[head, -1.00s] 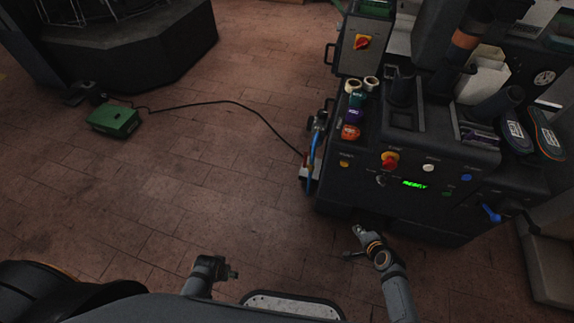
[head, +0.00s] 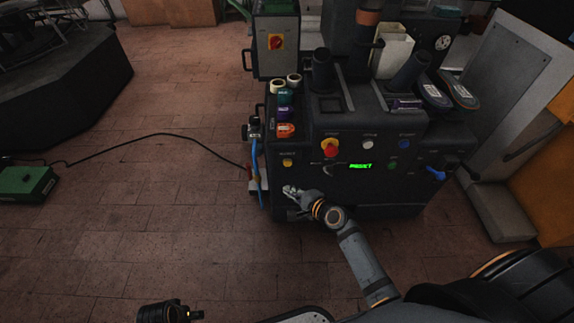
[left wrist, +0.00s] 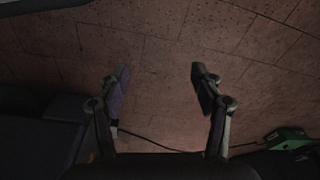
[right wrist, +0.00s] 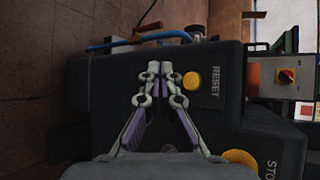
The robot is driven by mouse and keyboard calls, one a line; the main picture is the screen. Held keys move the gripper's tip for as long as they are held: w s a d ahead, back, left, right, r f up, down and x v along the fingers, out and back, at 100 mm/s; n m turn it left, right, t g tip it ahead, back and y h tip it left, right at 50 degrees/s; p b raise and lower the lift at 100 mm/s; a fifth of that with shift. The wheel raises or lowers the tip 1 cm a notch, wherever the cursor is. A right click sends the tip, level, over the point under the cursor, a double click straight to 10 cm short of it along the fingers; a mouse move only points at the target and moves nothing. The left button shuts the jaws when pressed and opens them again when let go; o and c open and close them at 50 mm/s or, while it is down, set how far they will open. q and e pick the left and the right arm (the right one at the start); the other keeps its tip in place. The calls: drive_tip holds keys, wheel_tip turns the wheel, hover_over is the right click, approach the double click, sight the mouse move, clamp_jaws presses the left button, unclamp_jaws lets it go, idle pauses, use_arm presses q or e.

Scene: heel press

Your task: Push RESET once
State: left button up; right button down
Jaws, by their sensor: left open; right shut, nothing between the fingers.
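The yellow RESET button (right wrist: 191,80) sits on the dark front panel of the press, with its label beside it in the right wrist view. It shows as a small yellow button (head: 287,162) at the panel's left in the head view. My right gripper (head: 289,190) is shut and empty, just below the button in the head view. In the right wrist view its closed fingertips (right wrist: 154,68) appear left of the button; contact cannot be told. My left gripper (left wrist: 160,80) is open and empty over the floor.
The press panel also has a red-and-yellow STOP knob (head: 329,147), a white button (head: 368,144), a green display (head: 360,166) and a blue lever (head: 436,173). A blue hose (head: 256,165) runs along its left side. A green pedal box (head: 27,183) lies on the open floor.

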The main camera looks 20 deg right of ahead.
sight(288, 163)
use_arm(q)
wheel_tip(288, 163, up, 9)
drive_tip(key=d+b, duration=0.2)
drive_tip(key=shift+s+f+b, duration=0.2)
drive_tip(key=shift+s+b, duration=0.05)
drive_tip(key=shift+b, duration=0.1)
use_arm(e)
drive_tip(key=w+d, duration=0.2)
drive_tip(key=w, duration=0.5)
drive_tip(key=shift+w+d, duration=0.15)
drive_tip(key=shift+w, duration=0.25)
drive_tip(key=shift+w+d, duration=0.1)
drive_tip(key=shift+w, duration=0.3)
use_arm(q)
drive_tip(key=shift+f, duration=0.15)
use_arm(e)
drive_tip(key=shift+w+d, duration=0.15)
drive_tip(key=shift+w, duration=0.3)
idle(0.8)
use_arm(q)
drive_tip(key=shift+r+p, duration=0.5)
drive_tip(key=shift+r, duration=0.1)
use_arm(e)
drive_tip(key=shift+s+a, duration=0.25)
drive_tip(key=shift+s, duration=0.6)
